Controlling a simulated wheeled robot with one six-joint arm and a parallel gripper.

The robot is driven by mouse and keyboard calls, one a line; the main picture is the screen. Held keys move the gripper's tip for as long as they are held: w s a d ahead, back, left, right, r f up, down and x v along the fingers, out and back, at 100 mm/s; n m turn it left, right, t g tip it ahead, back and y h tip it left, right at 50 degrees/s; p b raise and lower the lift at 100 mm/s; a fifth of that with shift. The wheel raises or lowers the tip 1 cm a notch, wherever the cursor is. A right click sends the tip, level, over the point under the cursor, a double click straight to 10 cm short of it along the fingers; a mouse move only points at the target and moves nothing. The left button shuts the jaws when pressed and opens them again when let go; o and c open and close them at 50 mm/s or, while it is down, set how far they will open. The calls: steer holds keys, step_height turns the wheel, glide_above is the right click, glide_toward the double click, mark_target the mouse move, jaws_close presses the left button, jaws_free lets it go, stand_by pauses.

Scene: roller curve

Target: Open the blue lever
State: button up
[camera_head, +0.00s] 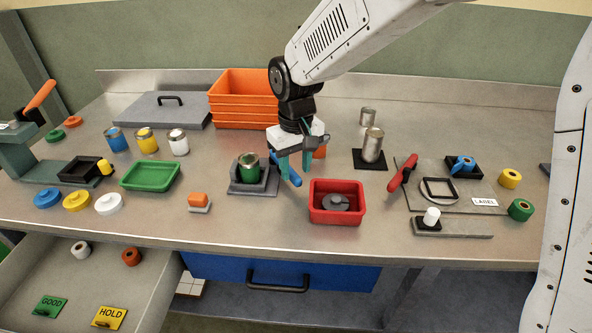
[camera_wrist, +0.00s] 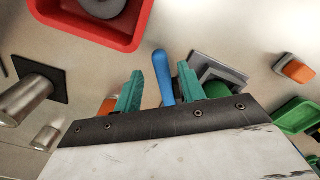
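The blue lever (camera_head: 293,177) is beside the grey fixture (camera_head: 262,191) that holds a green can (camera_head: 248,168). My gripper (camera_head: 295,168) is over the lever, its teal fingers pointing down and partly hiding it. In the wrist view, the lever (camera_wrist: 163,72) shows in the gap between the two spread fingers of my gripper (camera_wrist: 160,72). The fingers are open, with visible space on both sides of the lever. Whether the fingertips are at the lever's height I cannot tell.
A red bin (camera_head: 318,214) with a grey part stands just right of the lever. An orange block (camera_head: 320,152) is behind my gripper, and orange crates (camera_head: 245,103) are stacked at the back. A metal can (camera_head: 373,146) stands to the right. An orange-topped block (camera_head: 198,200) is left of the fixture.

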step_height(320, 180, up, 6)
steer(key=shift+r, duration=0.1)
steer(key=shift+s+d, duration=0.1)
stand_by(0.6)
steer(key=s+d+r+m, duration=0.3)
steer(key=s+d, duration=1)
steer(key=s+d+r+m+t, duration=0.1)
steer(key=s+d+r+m, duration=0.2)
steer(key=s+d, duration=1)
steer(key=shift+s+d, duration=0.15)
steer(key=shift+d, duration=0.3)
